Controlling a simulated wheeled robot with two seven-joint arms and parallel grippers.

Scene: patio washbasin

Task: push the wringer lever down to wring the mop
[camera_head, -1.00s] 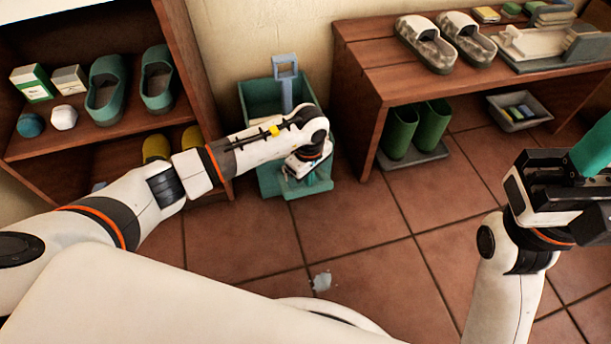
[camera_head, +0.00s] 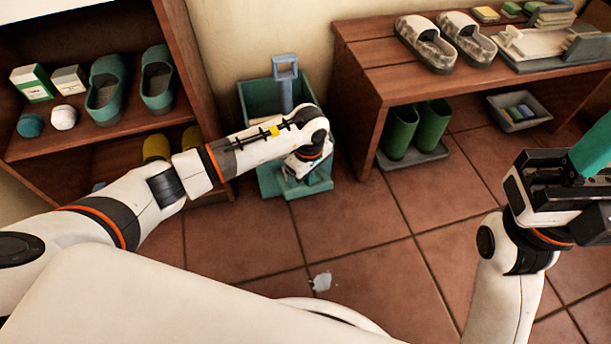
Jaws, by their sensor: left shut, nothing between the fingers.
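A teal mop bucket (camera_head: 258,98) stands on the tiles between the shelf and the bench. A blue-grey upright bar with a square loop at its top (camera_head: 286,68) rises from it and looks like the wringer lever. My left arm reaches across the bucket's front and hides much of it. My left gripper (camera_head: 300,172) is shut and empty, pointing down low at the bucket's front; whether it touches the bucket cannot be told. My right gripper (camera_head: 572,178) is at the right edge, with a teal piece (camera_head: 598,150) at its fingers, cut off by the frame. No mop head is recognisable.
A wooden shelf (camera_head: 190,75) with clogs and boxes stands left of the bucket. A wooden bench (camera_head: 365,70) with slippers on top stands to the right, with green boots (camera_head: 432,125) on a tray beneath. The tiled floor (camera_head: 390,240) in front is mostly clear, apart from a small pale patch.

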